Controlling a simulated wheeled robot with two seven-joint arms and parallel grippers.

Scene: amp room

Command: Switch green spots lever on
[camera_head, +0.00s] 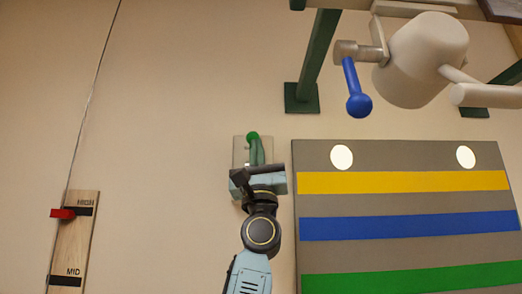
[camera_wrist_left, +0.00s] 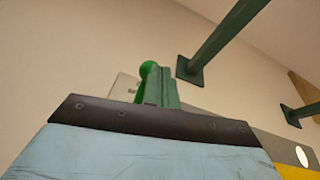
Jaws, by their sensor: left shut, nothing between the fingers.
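The green lever (camera_head: 253,137) has a round green knob and points up from its pale wall plate (camera_head: 239,153). In the left wrist view the green knob (camera_wrist_left: 148,68) shows just beyond my gripper, with part of the wall plate (camera_wrist_left: 124,86) beside it. My left gripper (camera_head: 257,153) is shut and empty, in front of the plate just below the knob. Its body hides the lower part of the lever and plate. I cannot tell whether the fingers touch the lever. My right gripper is not in view.
A striped panel (camera_head: 400,157) in yellow, blue and green stands close on the right. Above it hangs a white spotlight (camera_head: 427,55) with a blue handle (camera_head: 357,92) and green posts (camera_head: 320,50). A wooden scale (camera_head: 75,240) with a red marker (camera_head: 62,213) is at the left.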

